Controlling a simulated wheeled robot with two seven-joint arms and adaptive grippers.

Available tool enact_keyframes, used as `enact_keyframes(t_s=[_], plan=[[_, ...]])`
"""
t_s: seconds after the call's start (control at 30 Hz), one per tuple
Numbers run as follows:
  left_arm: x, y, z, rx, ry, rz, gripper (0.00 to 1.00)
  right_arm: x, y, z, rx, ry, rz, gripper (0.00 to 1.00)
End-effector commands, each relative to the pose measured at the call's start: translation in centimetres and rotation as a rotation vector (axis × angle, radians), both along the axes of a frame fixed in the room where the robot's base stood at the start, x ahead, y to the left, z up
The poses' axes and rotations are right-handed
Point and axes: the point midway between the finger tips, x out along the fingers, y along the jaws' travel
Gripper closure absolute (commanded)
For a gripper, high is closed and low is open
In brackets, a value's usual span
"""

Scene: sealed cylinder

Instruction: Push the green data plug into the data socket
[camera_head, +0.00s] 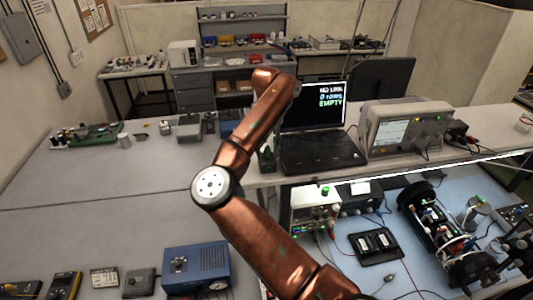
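My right arm rises from the bottom of the picture, bends at a pale round joint, and reaches up toward the laptop. Its gripper (267,159) seems to be the small dark shape beside the laptop's left edge, mostly hidden behind my forearm. Whether its fingers are open or shut does not show. A dark greenish patch is there, but I cannot tell if it is the green data plug. I cannot make out the data socket. The laptop (322,153) stands open, its screen reading "NO LINK", "0 rows" and "EMPTY". My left gripper is not in view.
An oscilloscope (408,130) stands right of the laptop. A black cylindrical assembly (432,222), a power supply (314,208) and a black tray (375,245) sit on the lit blue bench. A blue box (197,267) stands at the front. The grey bench (90,190) at left is largely clear.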

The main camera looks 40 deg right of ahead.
Motion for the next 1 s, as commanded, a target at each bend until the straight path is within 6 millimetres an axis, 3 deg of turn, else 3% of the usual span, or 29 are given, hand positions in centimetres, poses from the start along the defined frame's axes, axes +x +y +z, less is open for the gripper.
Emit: enact_keyframes(t_s=[0.17, 0.67, 1.0], plan=[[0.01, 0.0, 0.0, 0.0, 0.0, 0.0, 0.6, 0.0, -0.01, 0.02, 0.0, 0.0, 0.0, 0.65], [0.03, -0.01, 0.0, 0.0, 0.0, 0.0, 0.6, -0.02, -0.01, 0.0, 0.0, 0.0, 0.0, 0.99], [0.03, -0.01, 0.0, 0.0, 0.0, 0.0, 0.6, -0.02, -0.01, -0.01, 0.0, 0.001, 0.0, 1.0]])
